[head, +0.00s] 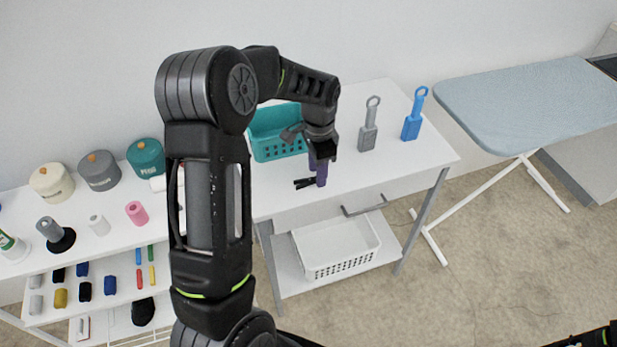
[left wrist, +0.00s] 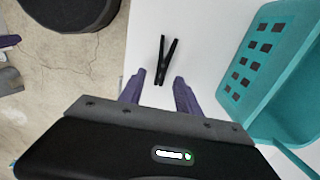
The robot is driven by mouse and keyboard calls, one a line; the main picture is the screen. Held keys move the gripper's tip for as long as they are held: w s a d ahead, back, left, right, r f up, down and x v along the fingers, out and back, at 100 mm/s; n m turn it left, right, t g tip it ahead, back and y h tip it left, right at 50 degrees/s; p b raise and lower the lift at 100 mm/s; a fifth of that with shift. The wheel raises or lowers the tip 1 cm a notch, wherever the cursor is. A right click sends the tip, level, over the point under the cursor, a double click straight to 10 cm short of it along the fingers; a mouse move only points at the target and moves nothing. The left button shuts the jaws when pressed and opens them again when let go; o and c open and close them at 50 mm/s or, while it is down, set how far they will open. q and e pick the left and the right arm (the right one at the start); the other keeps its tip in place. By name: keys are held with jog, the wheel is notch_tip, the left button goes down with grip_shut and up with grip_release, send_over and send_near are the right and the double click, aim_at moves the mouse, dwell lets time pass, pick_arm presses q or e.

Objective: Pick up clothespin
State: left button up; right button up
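A small black clothespin (head: 304,183) lies on the white table, near its front edge. It also shows in the left wrist view (left wrist: 166,60) as two dark legs joined at one end and spread at the other. My left gripper (head: 318,178) has purple fingers and is over the table right beside the clothespin. In the left wrist view the left gripper (left wrist: 161,82) is open, with the near end of the clothespin between its fingertips and gaps on both sides. My right gripper is not clearly in view; only a dark arm part shows at the bottom right.
A teal basket (head: 273,134) stands on the table behind the gripper. A grey brush-like tool (head: 368,128) and a blue one (head: 413,118) stand to the right. A white basket (head: 337,246) is on the lower shelf. An ironing board (head: 530,97) is at the right.

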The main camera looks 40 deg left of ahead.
pick_arm(q)
jog(key=shift+f, duration=0.5)
jog(key=shift+c, duration=0.6)
grip_shut()
